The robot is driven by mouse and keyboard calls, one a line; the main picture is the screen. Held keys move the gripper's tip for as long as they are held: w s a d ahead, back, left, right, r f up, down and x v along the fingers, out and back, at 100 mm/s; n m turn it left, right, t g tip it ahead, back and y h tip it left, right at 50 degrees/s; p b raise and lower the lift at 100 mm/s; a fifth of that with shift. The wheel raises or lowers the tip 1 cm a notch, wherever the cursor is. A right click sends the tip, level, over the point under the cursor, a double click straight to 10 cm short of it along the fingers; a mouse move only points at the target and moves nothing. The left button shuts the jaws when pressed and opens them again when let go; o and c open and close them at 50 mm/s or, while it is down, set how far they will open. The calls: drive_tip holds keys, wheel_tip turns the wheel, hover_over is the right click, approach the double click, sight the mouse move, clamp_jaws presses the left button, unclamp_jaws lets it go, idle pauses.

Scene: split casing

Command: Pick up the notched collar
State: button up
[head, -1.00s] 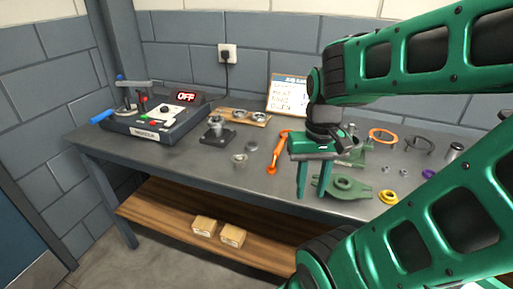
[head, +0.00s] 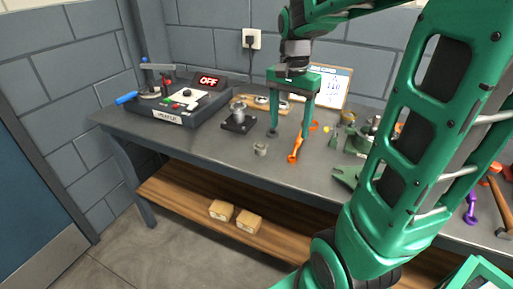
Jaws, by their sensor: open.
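A small grey metal ring-like part (head: 261,149), which looks like the notched collar, stands on the workbench near its front edge in the head view. It is too small to make out the notch clearly. My gripper (head: 289,134) points down with its two green fingers spread apart and nothing between them. It is in the air above the bench, to the right of and a little behind the collar in the picture. The collar is not between the fingers.
A dark block with a metal piece on top (head: 238,122) stands behind the collar. An orange tool (head: 295,150) lies to the right. A press-like machine (head: 180,100) showing OFF is at left. Green casing parts (head: 347,176) are partly hidden by my arm.

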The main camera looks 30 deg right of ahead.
sight(260, 145)
drive_tip(key=w+a+m, duration=0.3)
drive_tip(key=w+m, duration=0.1)
drive_tip(key=w, duration=0.7)
drive_tip(key=shift+s+d+f, duration=0.1)
drive_tip(key=shift+s+f, duration=0.05)
drive_tip(key=shift+f, duration=2.55)
drive_tip(key=shift+s+d+f, duration=0.1)
drive_tip(key=shift+s+f, duration=0.05)
drive_tip(key=shift+f, duration=2.5)
drive_tip(key=shift+f, duration=0.25)
drive_tip(key=c, duration=1.1)
